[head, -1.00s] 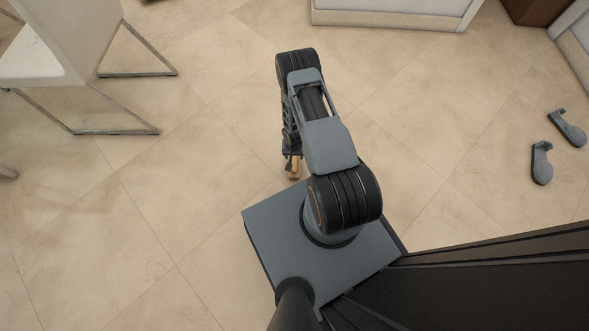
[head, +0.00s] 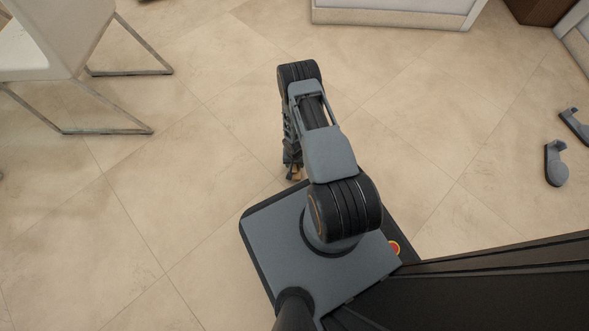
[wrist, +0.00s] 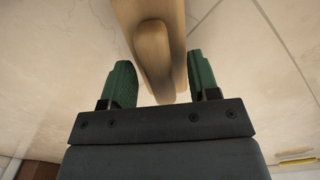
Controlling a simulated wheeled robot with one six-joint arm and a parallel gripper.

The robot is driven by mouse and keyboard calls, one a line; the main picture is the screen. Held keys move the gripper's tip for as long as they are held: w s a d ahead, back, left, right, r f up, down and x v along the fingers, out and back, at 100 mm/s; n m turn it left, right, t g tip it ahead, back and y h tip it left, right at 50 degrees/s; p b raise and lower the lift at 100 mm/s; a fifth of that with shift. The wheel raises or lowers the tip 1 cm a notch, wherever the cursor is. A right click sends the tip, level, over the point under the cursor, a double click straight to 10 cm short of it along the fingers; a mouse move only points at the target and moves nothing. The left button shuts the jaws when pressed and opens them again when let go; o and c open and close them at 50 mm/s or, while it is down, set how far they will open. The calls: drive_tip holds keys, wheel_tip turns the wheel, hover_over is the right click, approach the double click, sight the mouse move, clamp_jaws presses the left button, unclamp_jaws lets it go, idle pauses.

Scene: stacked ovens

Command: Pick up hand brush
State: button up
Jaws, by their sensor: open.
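The hand brush (wrist: 150,45), with a pale wooden body, shows at the top middle of the wrist view. Its near end reaches down between my fingertips, with a finger on each side. My gripper (wrist: 162,82) has green fingertips and is open. Gaps show between both fingers and the wood, and I cannot tell whether the brush is at the same depth as the tips. In the head view only a small tan bit of the brush (head: 298,173) shows beside my arm, just past my base. My arm hides most of it and the gripper.
A white chair (head: 60,40) with metal legs stands at the left. Two grey objects (head: 556,165) lie on the tiled floor at the right. A pale furniture base (head: 395,14) is at the top. The floor between is clear. Something yellow (wrist: 298,161) shows low in the wrist view.

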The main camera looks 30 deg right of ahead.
clamp_jaws()
idle(0.6)
wheel_tip(320, 180, up, 10)
drive_tip(key=p, duration=0.9)
drive_tip(key=shift+f, duration=0.1)
